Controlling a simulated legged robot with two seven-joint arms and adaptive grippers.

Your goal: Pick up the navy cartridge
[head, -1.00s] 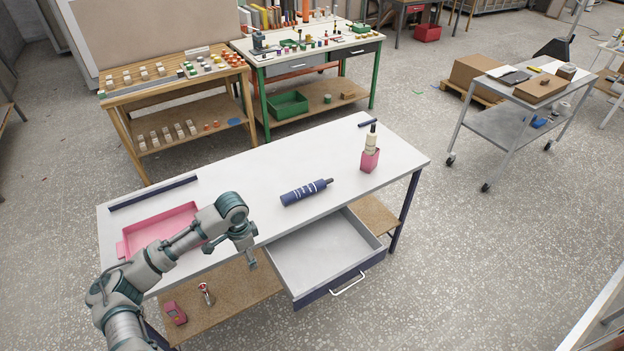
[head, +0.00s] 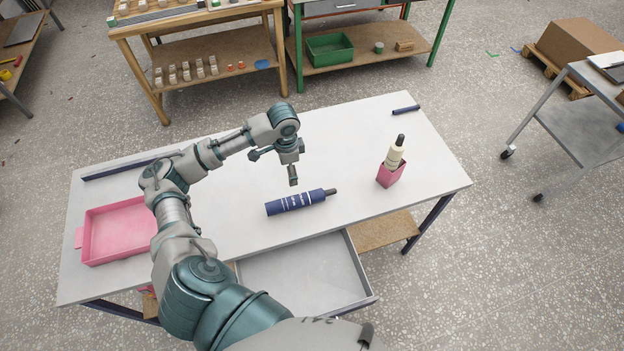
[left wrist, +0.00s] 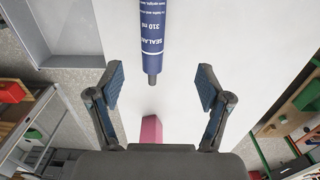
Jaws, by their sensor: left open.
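The navy cartridge (head: 294,202) lies on its side on the white tabletop, its dark nozzle pointing right. In the left wrist view the navy cartridge (left wrist: 152,38) shows white print and lies beyond the fingertips, its nozzle end toward me. My left gripper (head: 293,180) is above the table, just behind the cartridge in the head view and apart from it. In the left wrist view my left gripper (left wrist: 160,85) has its fingers spread wide with nothing between them. My right gripper is not in view.
A pink holder (head: 390,174) with a cream bottle (head: 396,152) stands to the right. A pink tray (head: 120,230) lies at the left. An open grey drawer (head: 305,278) juts from the front. Table around the cartridge is clear.

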